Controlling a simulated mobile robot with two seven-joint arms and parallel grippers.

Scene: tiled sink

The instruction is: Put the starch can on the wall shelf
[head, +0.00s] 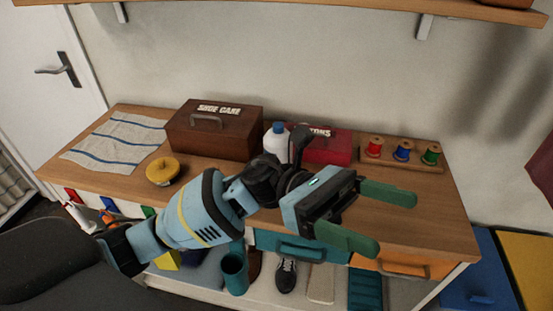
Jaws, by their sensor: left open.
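A white can with a blue cap (276,139) stands upright on the wooden counter, between the brown box and the red box; its label cannot be read, and my left arm hides its lower part. It is the likely starch can. My right gripper is not in view.
The counter (440,215) also bears a brown shoe care box (214,135), a red box (330,147), a spool rack (400,165), a yellow round tin (162,170) and a striped cloth (115,142). A shelf bracket (424,27) juts from the wall. Drawers and shoes lie below.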

